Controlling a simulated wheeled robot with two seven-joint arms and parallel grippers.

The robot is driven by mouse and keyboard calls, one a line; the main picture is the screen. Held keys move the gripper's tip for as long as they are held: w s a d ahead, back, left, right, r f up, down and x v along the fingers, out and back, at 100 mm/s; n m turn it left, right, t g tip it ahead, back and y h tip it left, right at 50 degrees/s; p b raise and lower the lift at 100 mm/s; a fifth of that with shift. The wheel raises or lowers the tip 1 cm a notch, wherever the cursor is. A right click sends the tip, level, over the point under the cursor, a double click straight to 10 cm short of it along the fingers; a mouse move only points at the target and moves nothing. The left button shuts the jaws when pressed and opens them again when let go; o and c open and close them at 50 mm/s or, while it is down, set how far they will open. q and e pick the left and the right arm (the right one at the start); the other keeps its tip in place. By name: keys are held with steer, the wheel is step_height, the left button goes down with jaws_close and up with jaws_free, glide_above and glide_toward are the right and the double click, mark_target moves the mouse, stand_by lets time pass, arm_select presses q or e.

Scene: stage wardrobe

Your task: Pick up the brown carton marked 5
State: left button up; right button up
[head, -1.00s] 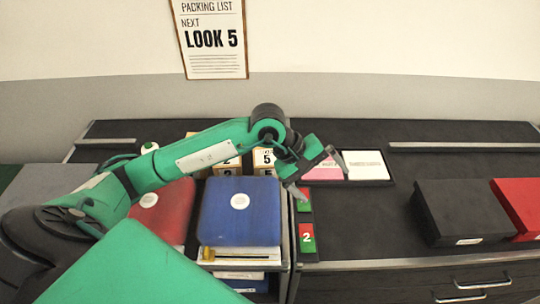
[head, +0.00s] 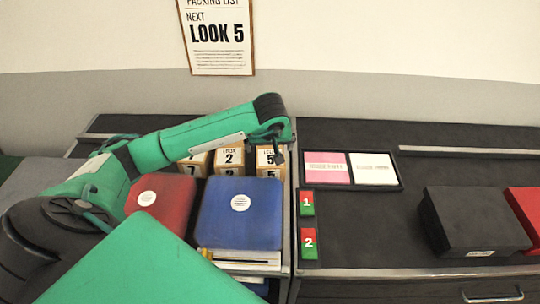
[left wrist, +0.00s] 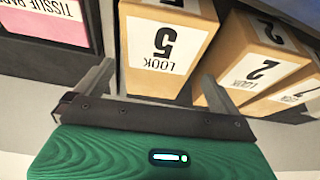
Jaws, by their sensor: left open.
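The brown carton marked 5 (head: 266,160) stands at the right end of a row of cartons at the back of the left-hand unit. My left gripper (head: 279,156) is right at it in the head view, covering part of its right side. In the left wrist view, the carton (left wrist: 165,45) shows its white "LOOK 5" label upside down, between the two fingers of the open left gripper (left wrist: 160,78). I cannot tell whether the fingers touch it. My right gripper is not in view.
Carton 2 (head: 230,158) stands close beside it, with another carton (head: 195,163) further left. A blue box (head: 240,212) and a red box (head: 160,205) lie in front. A tissue tray (head: 351,187) and black box (head: 475,222) are to the right.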

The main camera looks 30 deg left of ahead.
mark_target(270, 149)
arm_select(q)
steer(key=p+x, duration=0.1)
steer(key=x, duration=0.4)
steer(key=shift+d+f+p, duration=0.15)
steer(key=shift+p, duration=0.25)
steer(key=shift+w+f, duration=0.1)
steer(key=shift+f, duration=0.1)
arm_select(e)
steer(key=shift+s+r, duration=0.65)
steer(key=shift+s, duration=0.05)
arm_select(q)
steer(key=c, duration=1.2)
steer(key=shift+r, duration=0.1)
